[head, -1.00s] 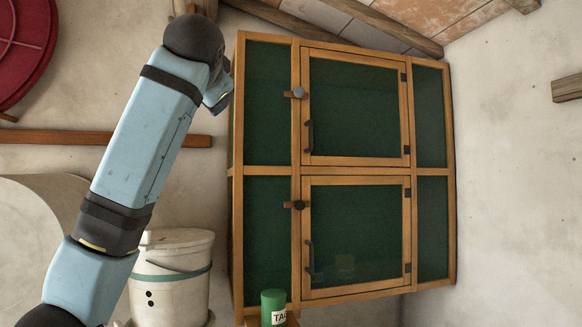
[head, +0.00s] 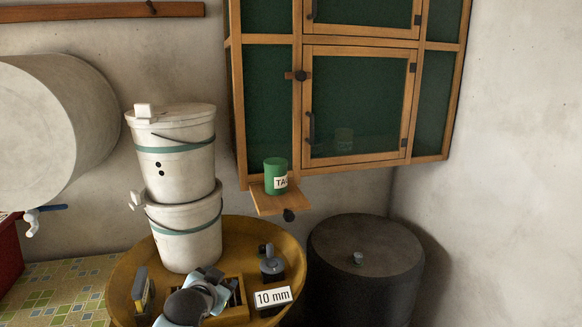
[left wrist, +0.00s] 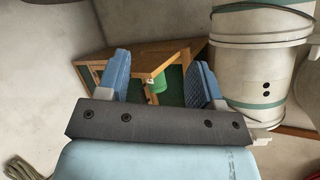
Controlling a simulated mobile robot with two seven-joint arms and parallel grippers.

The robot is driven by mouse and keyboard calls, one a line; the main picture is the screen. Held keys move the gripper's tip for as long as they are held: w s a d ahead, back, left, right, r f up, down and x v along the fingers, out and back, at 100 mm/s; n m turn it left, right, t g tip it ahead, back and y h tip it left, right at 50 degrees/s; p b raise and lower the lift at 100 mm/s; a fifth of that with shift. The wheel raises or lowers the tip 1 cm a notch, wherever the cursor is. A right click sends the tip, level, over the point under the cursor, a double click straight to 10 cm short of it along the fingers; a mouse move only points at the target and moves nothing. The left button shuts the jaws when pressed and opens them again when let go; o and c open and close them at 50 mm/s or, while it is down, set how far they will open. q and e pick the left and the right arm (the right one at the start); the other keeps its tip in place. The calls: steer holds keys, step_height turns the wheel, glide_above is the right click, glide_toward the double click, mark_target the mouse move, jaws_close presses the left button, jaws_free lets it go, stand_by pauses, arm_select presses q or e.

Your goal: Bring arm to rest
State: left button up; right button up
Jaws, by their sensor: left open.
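My left gripper (left wrist: 162,82) shows in the left wrist view with its two blue fingers spread wide apart. Nothing is held between them; the wooden cabinet and a green tin appear behind the gap. In the head view, part of my left arm (head: 195,300) shows low at the bottom edge, in front of the round yellow-brown table; its fingers cannot be made out there. My right gripper is in neither view.
The green tin (head: 275,176) stands on a small shelf under the cabinet (head: 297,120). Two stacked white buckets (head: 180,185) stand on the round table (head: 235,228), with a "10 mm" card (head: 272,297) nearby. A dark barrel (head: 365,255) stands to the right.

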arm_select(q)
steer(key=s+a+f+n, duration=0.1)
steer(key=s+f, duration=0.7)
steer(key=s, duration=0.4)
steer(key=s+f+n+g+h, duration=0.1)
steer(key=s+f, duration=0.7)
steer(key=s, duration=0.4)
steer(key=s+a+f+n+g, duration=0.1)
steer(key=s+f, duration=0.7)
steer(key=s, duration=0.3)
steer(key=shift+s+a+f+p, duration=0.25)
steer(key=shift+s+a+p, duration=0.05)
steer(key=shift+s+a, duration=0.1)
